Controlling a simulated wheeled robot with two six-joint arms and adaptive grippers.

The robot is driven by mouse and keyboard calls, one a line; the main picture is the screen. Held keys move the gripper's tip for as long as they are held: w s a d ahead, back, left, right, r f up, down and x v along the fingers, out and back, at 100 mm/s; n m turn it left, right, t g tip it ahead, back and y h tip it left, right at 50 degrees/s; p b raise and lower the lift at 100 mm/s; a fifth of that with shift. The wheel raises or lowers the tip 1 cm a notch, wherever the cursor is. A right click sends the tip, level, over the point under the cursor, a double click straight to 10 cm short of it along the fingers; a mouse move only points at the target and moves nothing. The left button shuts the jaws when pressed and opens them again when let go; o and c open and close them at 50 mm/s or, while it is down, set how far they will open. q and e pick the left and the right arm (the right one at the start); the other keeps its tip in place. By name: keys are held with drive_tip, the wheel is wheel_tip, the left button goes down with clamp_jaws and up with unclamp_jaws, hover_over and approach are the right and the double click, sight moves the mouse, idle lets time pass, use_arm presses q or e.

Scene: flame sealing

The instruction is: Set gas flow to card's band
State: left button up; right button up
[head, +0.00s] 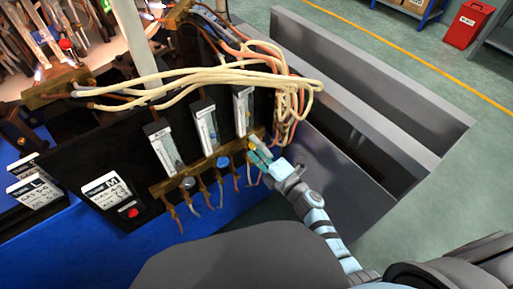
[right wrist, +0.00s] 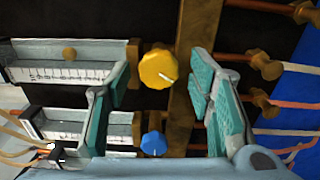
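Three upright flow meters stand on a black panel in the head view: left (head: 163,146), middle (head: 205,127) and right (head: 242,110). A grey knob (head: 188,183), a blue knob (head: 222,161) and a yellow knob sit below them. My right gripper (head: 259,152) is at the yellow knob. In the right wrist view its teal fingers are open, one each side of the yellow knob (right wrist: 159,68); contact is unclear. The tube beside that knob shows a golden float (right wrist: 69,53). White cards (head: 105,190) (head: 36,190) lean at left; their small print is unreadable. My left gripper is not in view.
Cream and orange hoses (head: 215,75) arch over the meters and hang beside the right one. A brass rail (head: 205,168) carries the knobs, with thin hoses below. A red button (head: 132,212) is near the cards. A grey metal trough (head: 365,95) lies to the right.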

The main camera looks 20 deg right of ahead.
drive_tip(key=shift+s, duration=0.1)
drive_tip(key=v, duration=1.1)
drive_tip(key=shift+s, duration=0.4)
drive_tip(key=shift+d, duration=0.1)
